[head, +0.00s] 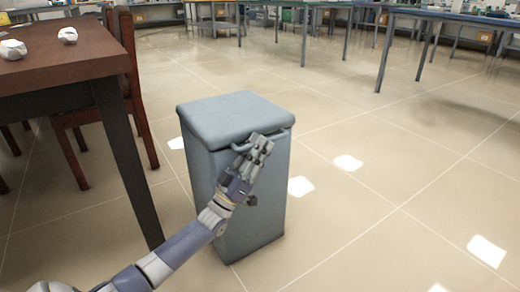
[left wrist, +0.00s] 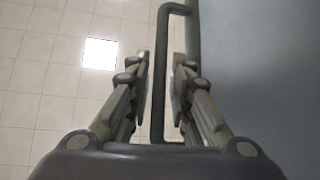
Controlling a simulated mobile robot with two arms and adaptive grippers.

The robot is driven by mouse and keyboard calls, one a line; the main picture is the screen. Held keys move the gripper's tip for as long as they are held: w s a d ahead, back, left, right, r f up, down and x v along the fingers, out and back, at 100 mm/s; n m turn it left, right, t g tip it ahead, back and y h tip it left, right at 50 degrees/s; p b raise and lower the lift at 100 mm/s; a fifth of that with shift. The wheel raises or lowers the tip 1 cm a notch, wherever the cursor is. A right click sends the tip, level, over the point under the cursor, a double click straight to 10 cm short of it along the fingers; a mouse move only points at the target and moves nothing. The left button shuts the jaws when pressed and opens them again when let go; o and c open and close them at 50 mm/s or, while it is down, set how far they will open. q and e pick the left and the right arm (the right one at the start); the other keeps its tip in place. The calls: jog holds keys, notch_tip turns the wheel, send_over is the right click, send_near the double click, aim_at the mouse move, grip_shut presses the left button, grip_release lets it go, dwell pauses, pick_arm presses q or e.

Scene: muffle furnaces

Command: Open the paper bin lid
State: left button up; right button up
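The paper bin (head: 250,205) is a tall blue-grey box standing on the floor. Its lid (head: 235,115) lies flat and shut on top. My left gripper (head: 262,145) is at the bin's front upper edge, just below the lid's rim. In the left wrist view the bar handle (left wrist: 159,75) runs between the two fingers of my left gripper (left wrist: 160,70). A gap shows on both sides of the bar, so the fingers are open around it and not clamped. The bin's surface (left wrist: 260,70) fills the right of that view. My right gripper is not in view.
A dark wooden table (head: 75,65) with crumpled white paper (head: 68,35) stands at the left. A wooden chair (head: 130,75) is beside it. The tiled floor right of the bin is open, with bright white patches (head: 348,162). Blue-topped tables (head: 450,17) stand at the back.

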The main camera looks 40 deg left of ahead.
pick_arm(q)
jog(key=shift+w+d+r, duration=0.1)
jog(key=shift+w+r, duration=0.25)
jog(key=shift+c, duration=0.2)
grip_shut()
jog(key=shift+r, duration=0.1)
